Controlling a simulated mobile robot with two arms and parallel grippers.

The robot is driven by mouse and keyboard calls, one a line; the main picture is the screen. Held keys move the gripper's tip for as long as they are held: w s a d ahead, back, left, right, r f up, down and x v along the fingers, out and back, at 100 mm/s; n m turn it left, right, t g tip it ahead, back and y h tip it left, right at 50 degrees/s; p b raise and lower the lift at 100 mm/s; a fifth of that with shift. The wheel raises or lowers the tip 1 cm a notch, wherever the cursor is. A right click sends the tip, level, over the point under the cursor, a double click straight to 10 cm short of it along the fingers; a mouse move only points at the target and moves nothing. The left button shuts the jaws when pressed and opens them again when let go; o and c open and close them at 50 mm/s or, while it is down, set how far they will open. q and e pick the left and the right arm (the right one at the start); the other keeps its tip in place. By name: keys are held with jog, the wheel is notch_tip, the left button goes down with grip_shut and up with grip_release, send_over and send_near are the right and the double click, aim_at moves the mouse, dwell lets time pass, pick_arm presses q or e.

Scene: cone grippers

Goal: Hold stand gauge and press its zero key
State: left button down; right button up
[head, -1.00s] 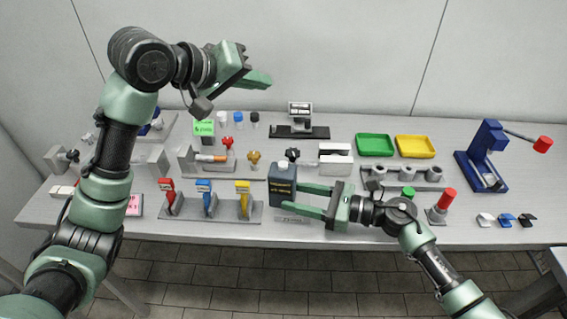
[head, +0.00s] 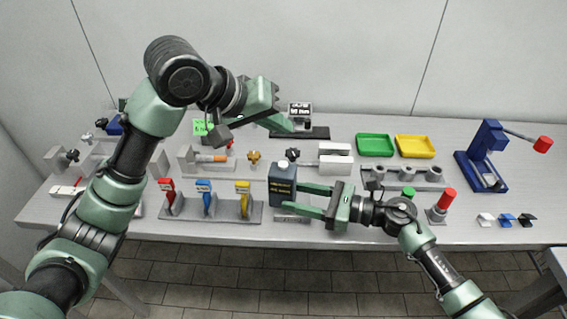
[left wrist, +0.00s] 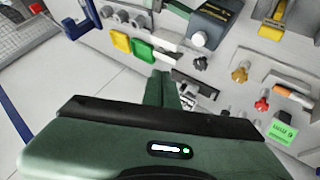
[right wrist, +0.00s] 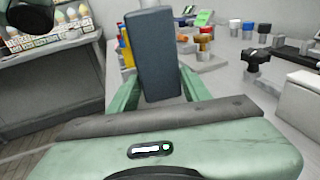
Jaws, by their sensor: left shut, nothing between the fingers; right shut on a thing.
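A dark blue box (head: 282,185) with yellow lettering stands upright at the middle front of the bench, by a small grey labelled plate (head: 292,218); it looks like the stand gauge, but I cannot be sure. My right gripper (head: 310,199) is shut on this box, which fills the space between the fingers in the right wrist view (right wrist: 155,55). My left gripper (head: 288,124) is shut and empty, raised behind the box, in front of a small display unit (head: 300,109) on a black base. The box also shows in the left wrist view (left wrist: 213,22).
A rack with red, blue and yellow handled tools (head: 207,201) stands left of the box. A grey-white block (head: 335,158) and green (head: 375,145) and yellow (head: 415,146) trays lie to the right. A blue press (head: 485,155) stands at far right.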

aim_at(280, 166)
pick_arm(q)
jog(key=shift+f, duration=3.45)
jog(key=shift+f, duration=0.4)
jog(key=shift+f, duration=0.45)
jog(key=shift+r, duration=0.9)
jog(key=shift+r, duration=2.5)
